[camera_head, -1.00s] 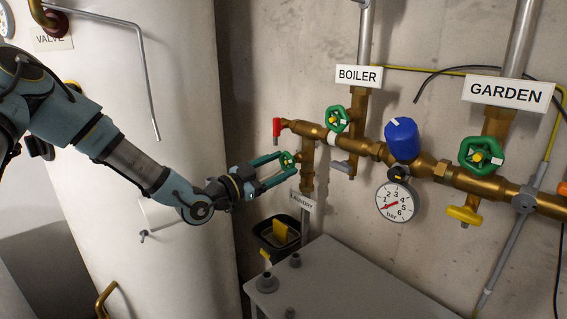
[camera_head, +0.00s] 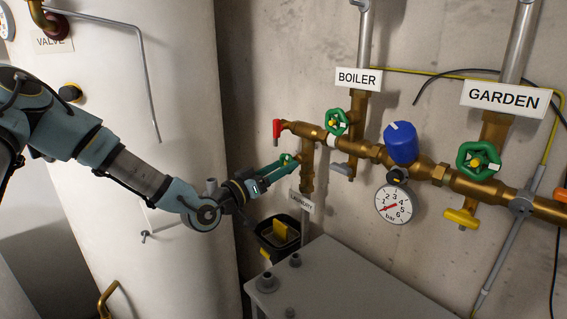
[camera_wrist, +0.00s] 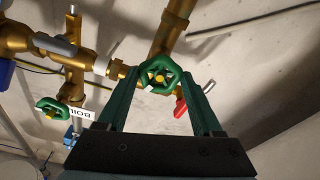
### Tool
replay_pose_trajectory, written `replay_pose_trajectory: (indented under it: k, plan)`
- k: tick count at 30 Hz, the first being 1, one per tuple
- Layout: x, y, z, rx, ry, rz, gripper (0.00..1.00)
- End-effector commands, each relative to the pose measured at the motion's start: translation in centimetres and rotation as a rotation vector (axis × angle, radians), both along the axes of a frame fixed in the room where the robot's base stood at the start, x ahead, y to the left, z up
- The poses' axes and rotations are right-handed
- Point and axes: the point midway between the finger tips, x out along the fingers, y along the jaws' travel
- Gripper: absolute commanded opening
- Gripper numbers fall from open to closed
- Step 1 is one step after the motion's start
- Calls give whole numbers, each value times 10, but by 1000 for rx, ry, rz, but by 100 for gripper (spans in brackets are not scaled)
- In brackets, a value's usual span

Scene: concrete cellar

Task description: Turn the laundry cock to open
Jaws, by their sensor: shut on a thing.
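In the wrist view the green wheel (camera_wrist: 160,75) sits between the two fingertips of my gripper (camera_wrist: 163,82), one finger on each side. The far side of the wheel and its stem are hidden.
A red lever (camera_head: 277,128) sits just above. The BOILER wheel (camera_head: 336,121), blue cap (camera_head: 401,142), gauge (camera_head: 394,204) and GARDEN wheel (camera_head: 478,160) are to the right. A grey cabinet (camera_head: 350,285) and a black basket (camera_head: 270,240) stand below; a white tank (camera_head: 150,200) is at left.

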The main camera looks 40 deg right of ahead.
Motion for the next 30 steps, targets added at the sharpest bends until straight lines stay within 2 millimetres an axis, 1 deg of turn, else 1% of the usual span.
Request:
replay_pose_trajectory:
  k: [5, 10, 13, 15, 23, 26, 30]
  plan:
    - [0, 0, 0, 2, 18, 0, 9]
    - [-1, 1, 2, 17, 263, 0, 9]
    - [-1, 1, 1, 24, 370, 1, 9]
    - [-1, 0, 0, 24, 398, 0, 9]
    - [-1, 0, 0, 25, 409, 0, 9]
    - [-1, 1, 2, 31, 517, 1, 9]
    - [-2, 1, 3, 42, 715, 1, 9]
